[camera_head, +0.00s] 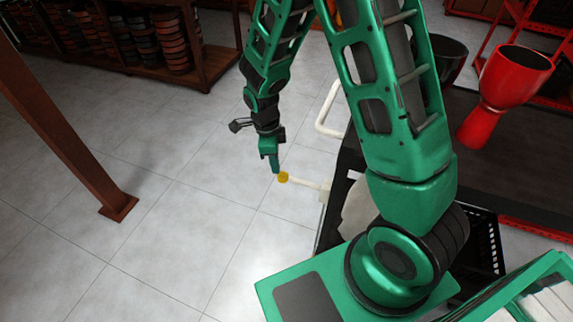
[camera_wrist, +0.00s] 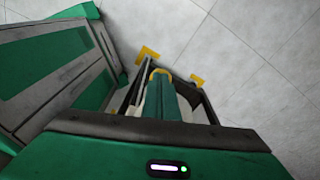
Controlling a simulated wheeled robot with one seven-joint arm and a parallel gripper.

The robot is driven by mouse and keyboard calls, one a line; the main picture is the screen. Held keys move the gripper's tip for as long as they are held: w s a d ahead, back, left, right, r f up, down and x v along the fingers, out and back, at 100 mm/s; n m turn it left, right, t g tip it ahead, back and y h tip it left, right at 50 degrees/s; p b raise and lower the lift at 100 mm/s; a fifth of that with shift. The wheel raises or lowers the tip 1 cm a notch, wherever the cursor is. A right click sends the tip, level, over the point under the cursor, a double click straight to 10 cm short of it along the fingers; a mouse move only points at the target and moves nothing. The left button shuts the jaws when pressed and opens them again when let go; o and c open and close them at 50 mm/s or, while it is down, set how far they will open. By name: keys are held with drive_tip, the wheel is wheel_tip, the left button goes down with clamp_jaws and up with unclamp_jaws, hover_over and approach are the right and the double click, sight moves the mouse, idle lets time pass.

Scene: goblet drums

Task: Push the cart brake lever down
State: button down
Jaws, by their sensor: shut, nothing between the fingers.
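The cart's brake lever (camera_head: 308,184) is a pale rod in the head view. It sticks out to the left from the cart's side and ends in a yellow knob (camera_head: 283,178). It looks roughly level, with a slight rise toward the knob. My gripper (camera_head: 276,170) points down with its fingers closed and empty. Its tips are right at the knob, at its upper left; I cannot tell whether they touch. In the wrist view the closed green fingers (camera_wrist: 164,84) fill the middle, and a curved yellow edge shows just beyond their tips. The lever's rod is not clear there.
The cart (camera_head: 468,150) has a dark top carrying a red goblet drum (camera_head: 503,85) and a dark drum (camera_head: 447,58). A white handle (camera_head: 326,112) juts from its left side. A brown post (camera_head: 65,125) stands at left. Shelves (camera_head: 205,58) are behind. The tiled floor between is clear.

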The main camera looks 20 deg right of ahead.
wheel_tip(320, 180, up, 11)
drive_tip(key=a, duration=0.1)
drive_tip(key=shift+w+f, duration=0.2)
drive_tip(key=shift+w, duration=0.1)
idle(0.5)
